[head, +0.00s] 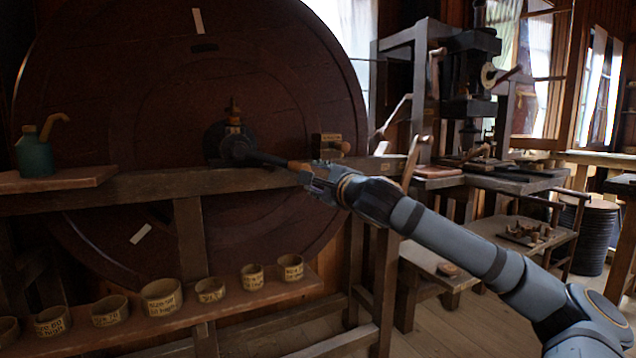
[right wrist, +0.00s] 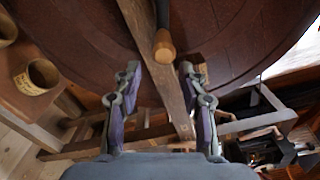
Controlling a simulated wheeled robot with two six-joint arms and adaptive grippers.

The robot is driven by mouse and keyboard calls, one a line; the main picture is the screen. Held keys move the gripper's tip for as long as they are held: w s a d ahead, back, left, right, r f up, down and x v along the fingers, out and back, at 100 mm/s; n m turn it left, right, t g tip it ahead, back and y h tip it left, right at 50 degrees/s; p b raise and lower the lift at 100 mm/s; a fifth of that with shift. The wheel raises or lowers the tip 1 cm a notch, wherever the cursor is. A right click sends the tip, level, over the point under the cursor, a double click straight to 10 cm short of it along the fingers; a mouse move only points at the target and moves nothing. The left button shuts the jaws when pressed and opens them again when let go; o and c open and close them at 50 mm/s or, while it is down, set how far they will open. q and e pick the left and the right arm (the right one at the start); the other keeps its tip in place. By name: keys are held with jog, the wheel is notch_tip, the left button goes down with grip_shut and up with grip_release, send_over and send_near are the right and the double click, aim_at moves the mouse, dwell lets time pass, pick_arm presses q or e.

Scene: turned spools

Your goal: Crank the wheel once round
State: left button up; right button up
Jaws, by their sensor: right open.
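The large dark red wooden wheel (head: 110,110) stands upright behind a timber frame, with white marks near its rim. Its dark hub (head: 232,140) carries a crank arm (head: 268,157) that points right and slightly down. The crank's wooden handle (head: 299,165) is at the arm's outer end; it also shows in the right wrist view (right wrist: 164,48). My right gripper (head: 312,176) is at the handle. In the right wrist view my right gripper (right wrist: 160,72) is open, and the handle's end lies about between the fingertips, with no clear contact. My left gripper is out of view.
A frame rail (head: 120,186) crosses in front of the wheel. A teal oil can (head: 35,155) stands on a shelf at left. Several labelled wooden rings (head: 162,297) line a lower shelf (head: 215,312). A workbench with a press (head: 470,85) stands at right.

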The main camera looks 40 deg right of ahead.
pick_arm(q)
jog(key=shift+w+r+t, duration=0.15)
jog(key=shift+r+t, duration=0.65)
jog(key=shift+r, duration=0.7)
pick_arm(e)
jog(key=shift+s, duration=0.15)
